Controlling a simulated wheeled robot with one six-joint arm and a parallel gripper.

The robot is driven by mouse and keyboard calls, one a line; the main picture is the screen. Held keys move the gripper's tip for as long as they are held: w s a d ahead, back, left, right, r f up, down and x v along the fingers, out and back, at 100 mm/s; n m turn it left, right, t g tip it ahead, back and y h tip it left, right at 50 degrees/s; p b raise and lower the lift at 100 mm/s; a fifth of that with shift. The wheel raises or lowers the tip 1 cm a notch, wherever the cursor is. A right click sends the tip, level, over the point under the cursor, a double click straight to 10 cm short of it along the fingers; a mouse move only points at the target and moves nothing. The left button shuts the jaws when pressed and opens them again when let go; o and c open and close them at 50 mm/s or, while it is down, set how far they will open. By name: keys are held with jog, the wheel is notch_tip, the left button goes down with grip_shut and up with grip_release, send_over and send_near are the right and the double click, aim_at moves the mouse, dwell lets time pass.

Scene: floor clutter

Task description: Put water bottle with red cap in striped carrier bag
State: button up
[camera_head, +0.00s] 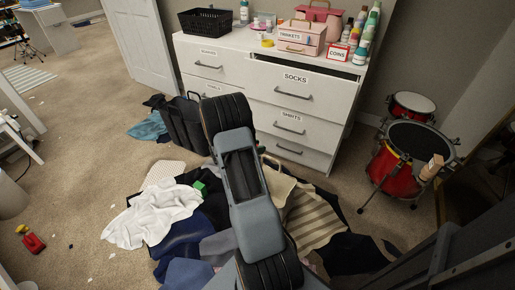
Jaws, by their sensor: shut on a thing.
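The striped carrier bag (312,217), beige and brown, lies among clothes on the floor, just right of my arm. A pale handle or flap shows at its upper left, and my arm covers part of its left side. I cannot see a water bottle with a red cap. My arm crosses the middle of the picture from the bottom edge up towards the dresser. My gripper's fingers do not show, so I cannot see what they hold.
Clothes, including a white cloth (150,213), cover the floor around my arm. A black bag (183,125) stands before the white dresser (308,92). Red drums (390,172) stand right. A red toy (32,242) lies left. Carpet is mostly clear at left.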

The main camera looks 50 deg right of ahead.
jog(key=shift+f, duration=0.1)
notch_tip(320, 180, down, 5)
jog(key=b, duration=0.4)
dwell(0.3)
jog(key=o, duration=1.2)
jog(key=shift+p+v, duration=1.7)
jog(key=shift+v, duration=5.3)
